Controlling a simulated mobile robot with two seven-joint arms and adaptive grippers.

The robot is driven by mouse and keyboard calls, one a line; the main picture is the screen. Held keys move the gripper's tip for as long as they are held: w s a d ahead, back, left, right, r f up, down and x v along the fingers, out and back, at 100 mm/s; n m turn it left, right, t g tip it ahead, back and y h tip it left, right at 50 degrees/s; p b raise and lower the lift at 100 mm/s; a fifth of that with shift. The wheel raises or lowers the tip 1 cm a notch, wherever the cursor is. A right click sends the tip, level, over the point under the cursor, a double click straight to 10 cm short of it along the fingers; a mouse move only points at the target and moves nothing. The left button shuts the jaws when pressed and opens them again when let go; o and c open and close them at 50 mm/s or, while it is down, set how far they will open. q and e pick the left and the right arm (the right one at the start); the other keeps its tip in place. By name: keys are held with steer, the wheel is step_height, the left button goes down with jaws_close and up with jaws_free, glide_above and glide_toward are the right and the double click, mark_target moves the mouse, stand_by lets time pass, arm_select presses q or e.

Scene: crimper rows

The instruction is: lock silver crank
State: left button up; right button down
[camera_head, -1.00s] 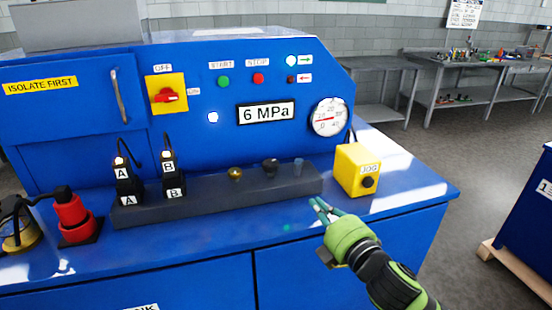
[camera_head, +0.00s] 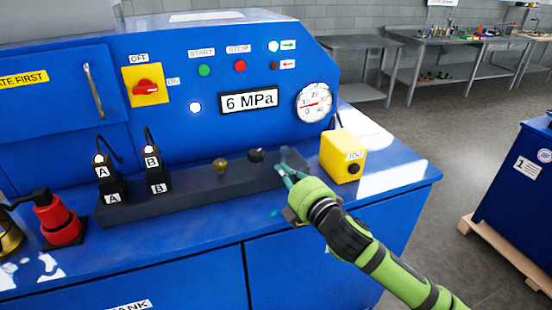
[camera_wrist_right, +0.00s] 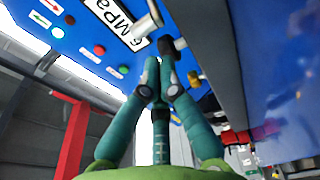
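My right gripper (camera_head: 285,172), green with teal fingers, reaches in from the lower right to the right end of the dark grey block (camera_head: 190,195) on the blue bench. In the head view the right-end fitting on that block, probably the silver crank, is mostly hidden behind the fingers. In the wrist view a silver cylindrical part (camera_wrist_right: 147,24) lies just beyond the fingertips (camera_wrist_right: 160,75), beside a black part. The fingertips look close together; I cannot tell whether they touch or grip anything. My left gripper is not in view.
A brass knob (camera_head: 220,166) and a black knob (camera_head: 256,155) stand on the block, left of the gripper. The yellow jog box (camera_head: 341,157) is close on its right. Plugs A (camera_head: 107,180) and B (camera_head: 156,172) stand left. The blue panel rises behind; the bench front is clear.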

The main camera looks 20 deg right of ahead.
mark_target(277, 173)
steer(key=w, duration=0.2)
steer(key=shift+w+a+r+p, duration=0.1)
steer(key=shift+w+a+p, duration=0.2)
steer(key=shift+w, duration=0.1)
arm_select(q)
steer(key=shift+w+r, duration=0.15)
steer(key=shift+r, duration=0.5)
arm_select(e)
steer(key=shift+w+a, duration=0.15)
steer(key=shift+w, duration=0.5)
steer(key=shift+d, duration=0.2)
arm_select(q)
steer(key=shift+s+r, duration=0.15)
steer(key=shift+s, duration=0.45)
arm_select(e)
steer(key=shift+s+d+n+y, duration=0.2)
steer(key=shift+n+y, duration=0.3)
steer(key=shift+y, duration=0.3)
